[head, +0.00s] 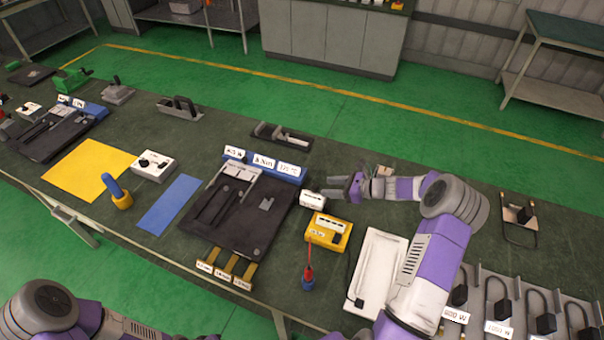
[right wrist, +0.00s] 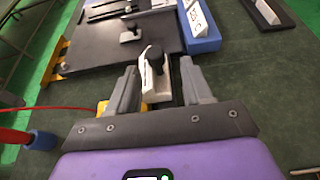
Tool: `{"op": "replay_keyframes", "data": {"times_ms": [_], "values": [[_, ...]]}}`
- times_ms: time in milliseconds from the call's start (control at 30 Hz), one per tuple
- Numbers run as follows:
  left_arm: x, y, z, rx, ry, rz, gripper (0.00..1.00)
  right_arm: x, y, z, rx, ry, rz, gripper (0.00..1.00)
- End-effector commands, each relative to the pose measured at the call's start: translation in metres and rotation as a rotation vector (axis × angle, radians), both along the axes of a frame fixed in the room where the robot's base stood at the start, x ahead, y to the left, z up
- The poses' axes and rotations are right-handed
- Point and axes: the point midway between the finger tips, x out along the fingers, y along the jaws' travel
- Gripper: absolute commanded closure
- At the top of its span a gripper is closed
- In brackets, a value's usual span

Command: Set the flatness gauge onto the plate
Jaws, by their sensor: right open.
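A small white block (head: 313,198), apparently the flatness gauge, stands on the bench just right of a dark plate (head: 204,236). In the right wrist view the white block (right wrist: 147,88) has a black knob on top and shows between my fingers. My right gripper (head: 338,188) is open, its fingertips right beside the block in the head view. I cannot tell whether either finger touches it. The dark plate (right wrist: 90,52) also shows ahead, with a small grey piece on it. My left arm shows at the lower left; its gripper is out of view.
A blue block with white labels (head: 289,179) stands behind the dark plate. A yellow box (head: 325,233) and a red-and-blue tool (head: 308,284) are in front of the white block. A white panel (head: 377,258) lies under my right arm. Bench behind my gripper is mostly clear.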

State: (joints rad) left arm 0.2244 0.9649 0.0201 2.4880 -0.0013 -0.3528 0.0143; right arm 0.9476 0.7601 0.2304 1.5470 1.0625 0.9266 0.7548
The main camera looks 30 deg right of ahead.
Motion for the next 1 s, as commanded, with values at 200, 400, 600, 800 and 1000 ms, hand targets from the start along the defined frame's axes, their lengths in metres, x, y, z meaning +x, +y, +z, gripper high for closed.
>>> {"op": "replay_keyframes", "data": {"times_ms": [200, 400, 600, 800, 1000], "values": [[-0.002, 0.000, 0.001, -0.001, 0.004, 0.000, 0.57, 0.019, 0.015, -0.007, 0.011, -0.005, -0.004, 0.50], [-0.001, 0.000, 0.002, -0.001, 0.003, 0.000, 0.57, 0.041, 0.033, -0.020, 0.007, -0.004, -0.004, 0.50], [-0.001, 0.000, 0.002, -0.001, 0.003, 0.000, 0.57, 0.051, 0.041, -0.026, 0.004, -0.004, -0.006, 0.50], [-0.001, 0.000, 0.002, -0.001, 0.003, 0.000, 0.57, 0.052, 0.042, -0.027, 0.004, -0.004, -0.006, 0.50], [-0.001, 0.000, 0.002, -0.001, 0.003, 0.000, 0.57, 0.052, 0.042, -0.027, 0.004, -0.004, -0.006, 0.70]]}}
